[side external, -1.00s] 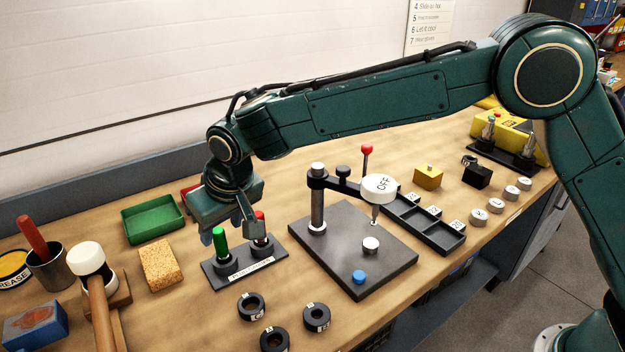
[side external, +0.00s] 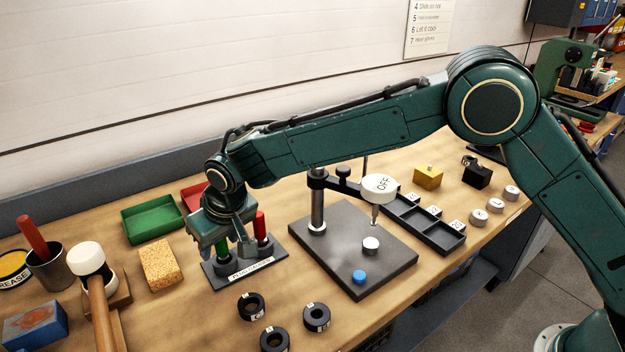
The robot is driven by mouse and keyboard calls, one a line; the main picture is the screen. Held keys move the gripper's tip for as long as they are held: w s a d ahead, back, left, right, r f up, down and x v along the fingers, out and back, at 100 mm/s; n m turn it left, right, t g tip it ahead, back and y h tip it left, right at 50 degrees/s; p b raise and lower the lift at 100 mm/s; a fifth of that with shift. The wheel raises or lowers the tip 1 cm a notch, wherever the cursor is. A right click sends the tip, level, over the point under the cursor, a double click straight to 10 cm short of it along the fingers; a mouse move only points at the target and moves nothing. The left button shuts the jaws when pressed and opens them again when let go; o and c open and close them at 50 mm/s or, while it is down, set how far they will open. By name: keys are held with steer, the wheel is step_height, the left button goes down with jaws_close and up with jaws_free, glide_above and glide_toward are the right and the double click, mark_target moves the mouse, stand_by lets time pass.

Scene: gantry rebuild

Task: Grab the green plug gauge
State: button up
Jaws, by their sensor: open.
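The green plug gauge (side external: 222,250) stands upright in the left socket of a dark labelled stand (side external: 247,268). Its upper part is hidden behind my gripper. A red plug gauge (side external: 261,227) stands upright in the same stand, just to the right. My gripper (side external: 226,249) is open and points down over the green gauge, with one finger showing on its right side, between the two gauges. The other finger is hard to make out. I cannot tell whether either finger touches the gauge.
A green tray (side external: 152,222) and a red tray (side external: 193,196) lie behind. A sponge (side external: 161,266) and a mallet (side external: 92,270) are to the left. Black rings (side external: 251,306) lie in front. A grey plate with a dial-gauge post (side external: 335,262) stands to the right.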

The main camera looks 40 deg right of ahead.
stand_by(0.4)
jaws_close()
steer(key=shift+r, duration=0.25)
step_height(320, 180, up, 20)
steer(key=shift+f, duration=0.2)
stand_by(0.5)
stand_by(0.5)
